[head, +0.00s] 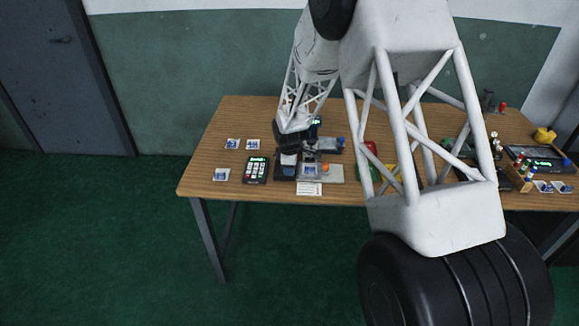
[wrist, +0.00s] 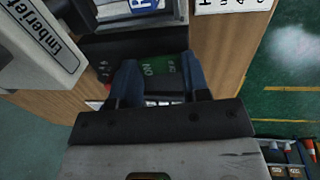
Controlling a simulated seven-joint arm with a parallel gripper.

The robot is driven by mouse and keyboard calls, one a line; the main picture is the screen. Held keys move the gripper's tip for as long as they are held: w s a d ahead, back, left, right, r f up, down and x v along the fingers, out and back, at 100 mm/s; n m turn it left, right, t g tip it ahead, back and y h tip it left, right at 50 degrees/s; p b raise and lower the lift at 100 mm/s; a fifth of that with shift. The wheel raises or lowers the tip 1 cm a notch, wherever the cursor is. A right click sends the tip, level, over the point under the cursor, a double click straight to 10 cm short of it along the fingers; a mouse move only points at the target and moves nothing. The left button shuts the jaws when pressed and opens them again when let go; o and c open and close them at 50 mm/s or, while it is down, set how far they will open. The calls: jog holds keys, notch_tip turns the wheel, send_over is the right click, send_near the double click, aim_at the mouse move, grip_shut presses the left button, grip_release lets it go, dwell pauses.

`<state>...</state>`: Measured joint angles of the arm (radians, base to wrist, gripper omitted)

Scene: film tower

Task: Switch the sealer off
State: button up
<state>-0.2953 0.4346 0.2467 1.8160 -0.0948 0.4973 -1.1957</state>
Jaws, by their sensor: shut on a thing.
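The sealer (head: 286,172) is a dark unit near the table's front edge in the head view, partly hidden by my gripper (head: 289,150). In the wrist view a green plate (wrist: 150,69) marked ON and OFF lies between the two blue fingers of my gripper (wrist: 160,70). The fingers stand on either side of it, with a gap between them. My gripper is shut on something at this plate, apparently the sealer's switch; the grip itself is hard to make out. I cannot tell the switch's position.
A white printer (wrist: 42,48) stands close at upper left in the wrist view. A dark keypad (head: 256,170) and several small blue-and-white packets (head: 222,174) lie left of the sealer. A printed card (head: 309,189) lies at the front edge. The table's left end has bare wood.

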jog(key=o, duration=0.6)
jog(key=shift+o, duration=0.2)
jog(key=shift+r, duration=0.15)
jog(key=shift+s+r, duration=0.2)
jog(key=shift+r, duration=1.05)
jog(key=shift+s+r, duration=0.25)
jog(key=shift+r, duration=0.95)
jog(key=shift+s+r, duration=0.2)
jog(key=shift+r, duration=1.05)
jog(key=shift+r, duration=0.1)
